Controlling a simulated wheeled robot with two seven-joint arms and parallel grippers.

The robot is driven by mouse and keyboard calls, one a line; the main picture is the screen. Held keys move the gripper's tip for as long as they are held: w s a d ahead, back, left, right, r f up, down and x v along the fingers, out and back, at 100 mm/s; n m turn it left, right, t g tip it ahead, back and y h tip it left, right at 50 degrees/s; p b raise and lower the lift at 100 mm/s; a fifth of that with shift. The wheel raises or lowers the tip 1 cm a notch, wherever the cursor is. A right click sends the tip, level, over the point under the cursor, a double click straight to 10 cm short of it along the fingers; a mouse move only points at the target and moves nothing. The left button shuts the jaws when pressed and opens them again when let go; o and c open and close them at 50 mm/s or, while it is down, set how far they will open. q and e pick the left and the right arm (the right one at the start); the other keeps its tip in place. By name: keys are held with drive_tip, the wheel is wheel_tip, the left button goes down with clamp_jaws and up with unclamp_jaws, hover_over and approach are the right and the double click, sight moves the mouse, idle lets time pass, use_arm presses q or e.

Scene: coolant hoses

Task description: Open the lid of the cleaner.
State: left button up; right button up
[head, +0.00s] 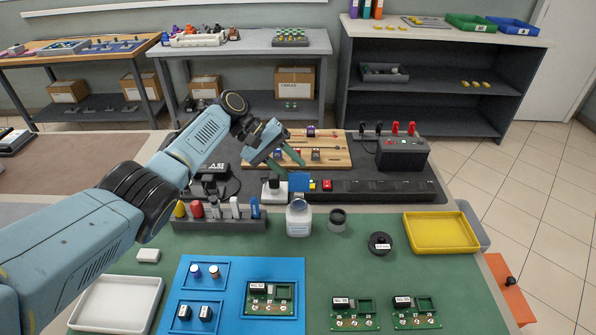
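I cannot tell for certain which object is the cleaner. A small white box (271,195) with a dark block on top stands at the front of the dark mat. In front is a whitish bottle (299,220) with a pale label. My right gripper is not in view.
A rack of coloured-cap tools (220,223) stands left of the bottle. A dark cup (337,220) and a black round spool (380,243) are to the right. A wooden board (335,160) lies behind. A yellow tray (441,247) is at right. Green mat between is partly clear.

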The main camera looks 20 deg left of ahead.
use_arm(q)
drive_tip(key=v, duration=0.9)
drive_tip(key=shift+a+r, duration=0.25)
drive_tip(key=shift+a, duration=0.05)
